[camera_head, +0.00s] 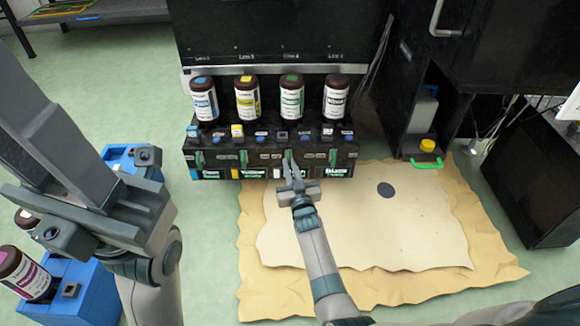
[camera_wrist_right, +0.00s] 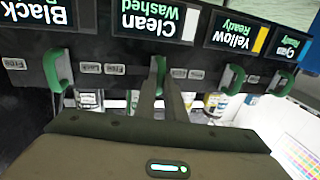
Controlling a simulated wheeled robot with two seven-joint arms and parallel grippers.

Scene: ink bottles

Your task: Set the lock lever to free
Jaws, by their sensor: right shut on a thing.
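The ink station (camera_head: 270,160) is a black unit with a row of green lock levers along its front, above small status labels. My right gripper (camera_head: 291,168) is at the third lever from the left. In the right wrist view, my right gripper (camera_wrist_right: 158,88) is shut on that green lever (camera_wrist_right: 158,67), by the "Clean Washed" label (camera_wrist_right: 155,22). The fingers cover part of the lever. Small plates marked Free and Lock sit between the levers. My left gripper (camera_head: 85,200) is large at the left, away from the station; its finger gap is unclear.
Several dark ink bottles (camera_head: 246,97) stand on top of the station. Tan sheets (camera_head: 370,235) lie on the floor before it. Blue holders (camera_head: 70,295) with bottles are at lower left. A cabinet (camera_head: 405,120) with a yellow-capped container (camera_head: 421,147) stands at right.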

